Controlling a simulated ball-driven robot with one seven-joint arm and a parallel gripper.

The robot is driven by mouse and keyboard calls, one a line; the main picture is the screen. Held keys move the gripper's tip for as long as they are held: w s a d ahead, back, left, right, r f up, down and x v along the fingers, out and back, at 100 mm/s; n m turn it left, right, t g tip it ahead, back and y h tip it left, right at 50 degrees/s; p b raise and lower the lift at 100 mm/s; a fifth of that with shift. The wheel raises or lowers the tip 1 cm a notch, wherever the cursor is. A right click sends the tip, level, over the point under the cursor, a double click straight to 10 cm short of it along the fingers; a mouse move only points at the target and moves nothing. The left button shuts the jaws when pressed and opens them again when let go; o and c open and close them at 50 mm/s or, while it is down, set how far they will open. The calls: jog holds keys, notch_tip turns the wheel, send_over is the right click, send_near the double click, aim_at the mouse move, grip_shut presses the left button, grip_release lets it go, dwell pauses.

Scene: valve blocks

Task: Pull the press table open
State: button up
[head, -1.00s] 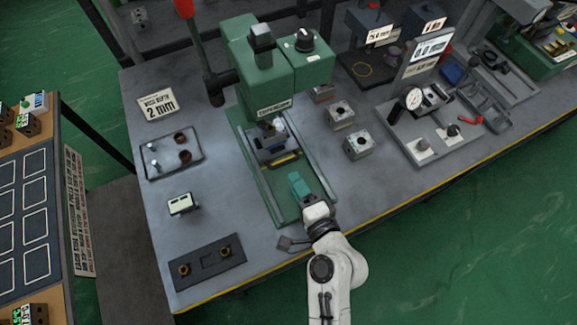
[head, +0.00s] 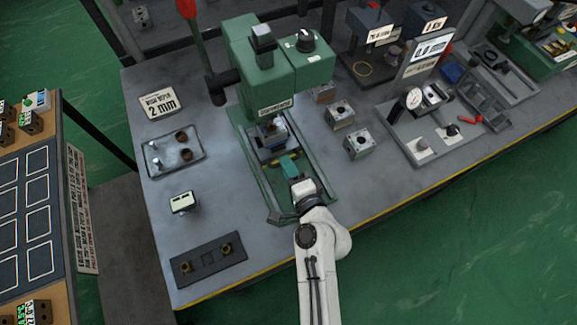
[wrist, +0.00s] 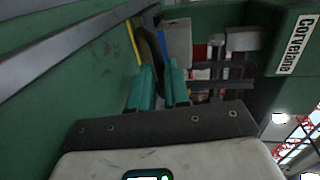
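The press table (head: 268,143) is a grey sliding block on the green base of the green press (head: 262,75), below the press head. A yellow strip (head: 287,159) runs along its near edge; it also shows in the wrist view (wrist: 133,42). My gripper (head: 288,163), with green fingers, is low over the base at the table's near edge. In the head view my fingers partly hide the table's front.
Green rails (head: 250,170) flank the table. Square metal blocks (head: 358,143) stand right of the press. A small white-faced box (head: 184,202) and a dark plate with brass fittings (head: 208,259) lie to the left. The near part of the press base is clear.

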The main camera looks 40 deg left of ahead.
grip_shut()
jog(key=f+b+v, duration=0.1)
jog(key=v, duration=0.4)
jog(key=f+b+v, duration=0.1)
jog(key=v, duration=0.4)
jog(key=f+b+v, duration=0.1)
jog(key=v, duration=0.4)
jog(key=shift+s+d+f, duration=0.1)
jog(key=shift+d, duration=0.3)
jog(key=shift+o, duration=2.3)
grip_release()
